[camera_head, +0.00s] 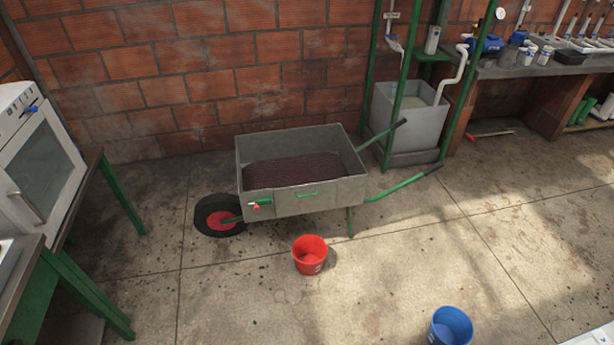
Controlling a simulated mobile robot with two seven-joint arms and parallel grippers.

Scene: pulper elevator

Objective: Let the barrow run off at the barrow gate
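A grey metal barrow (330,197) with green handles and one red-hubbed black wheel stands near the brick wall. It holds a layer of dark red-brown material (292,170). On its near side at the left end is a small gate fitting with a red and green handle (258,205); I cannot tell whether the gate is open or shut. A red bucket (310,255) stands on the floor in front of the barrow, to the right of the gate fitting. Neither of my grippers is in view.
A blue bucket (450,327) stands at the lower right. A grey tank (410,118) in a green frame stands behind the barrow's handles. A white oven-like machine (38,165) and green-legged tables line the left. The floor (240,300) in front is mostly clear.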

